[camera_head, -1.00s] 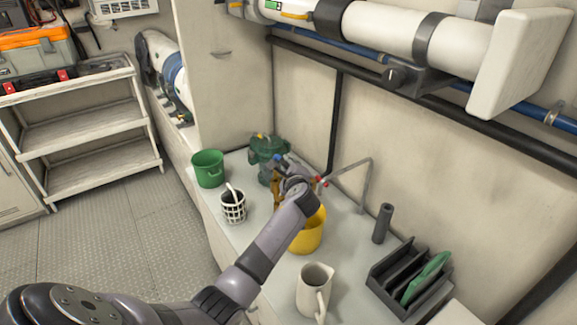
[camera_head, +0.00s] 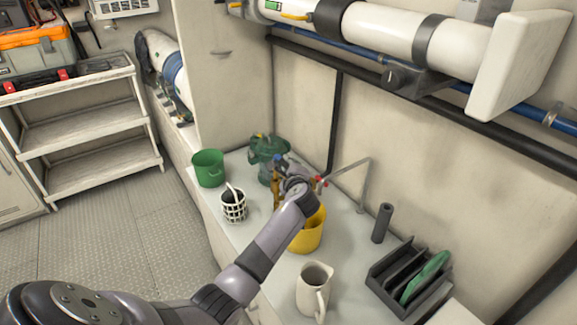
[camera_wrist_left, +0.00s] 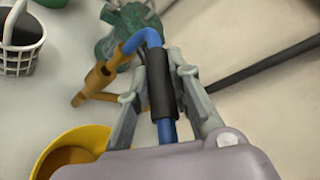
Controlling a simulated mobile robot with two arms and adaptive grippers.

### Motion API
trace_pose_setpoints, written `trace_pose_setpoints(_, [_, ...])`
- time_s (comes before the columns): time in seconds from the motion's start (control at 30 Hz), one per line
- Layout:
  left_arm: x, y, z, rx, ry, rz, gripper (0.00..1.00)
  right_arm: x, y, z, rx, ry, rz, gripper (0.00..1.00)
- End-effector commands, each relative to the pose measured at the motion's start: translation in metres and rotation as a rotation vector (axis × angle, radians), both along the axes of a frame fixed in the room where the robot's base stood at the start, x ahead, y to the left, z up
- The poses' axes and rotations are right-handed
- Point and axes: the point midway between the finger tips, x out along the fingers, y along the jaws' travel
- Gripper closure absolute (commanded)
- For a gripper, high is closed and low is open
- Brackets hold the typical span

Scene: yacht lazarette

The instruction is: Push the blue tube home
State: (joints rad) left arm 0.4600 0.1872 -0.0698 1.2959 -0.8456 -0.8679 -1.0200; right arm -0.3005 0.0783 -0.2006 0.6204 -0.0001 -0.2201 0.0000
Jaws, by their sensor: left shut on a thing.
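The blue tube (camera_wrist_left: 165,130) has a black sleeve around its straight part and a bend at its far end. My left gripper (camera_wrist_left: 158,80) is shut on it at the sleeve. The bent end points left and down and meets a brass fitting (camera_wrist_left: 100,78) in the left wrist view; I cannot tell how deep it sits. In the head view my left gripper (camera_head: 286,174) is over the counter beside the fitting (camera_head: 276,192), and only a bit of blue tube (camera_head: 277,158) shows. My right gripper is not in view.
A green pump-like body (camera_head: 265,150) stands behind the fitting. A yellow bucket (camera_head: 308,236) is under my left wrist. A green bucket (camera_head: 208,168), white basket (camera_head: 233,208), jug (camera_head: 312,290), dark cylinder (camera_head: 382,222) and black rack (camera_head: 405,275) stand on the counter.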

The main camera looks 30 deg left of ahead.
Motion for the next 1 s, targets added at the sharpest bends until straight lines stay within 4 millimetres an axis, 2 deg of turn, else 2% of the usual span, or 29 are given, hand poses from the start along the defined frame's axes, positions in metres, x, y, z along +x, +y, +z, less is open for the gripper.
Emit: trace_pose_setpoints(1.0, [0.0,0.0,-0.021,0.0,-0.001,0.0,1.0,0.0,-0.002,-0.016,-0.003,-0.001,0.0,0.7])
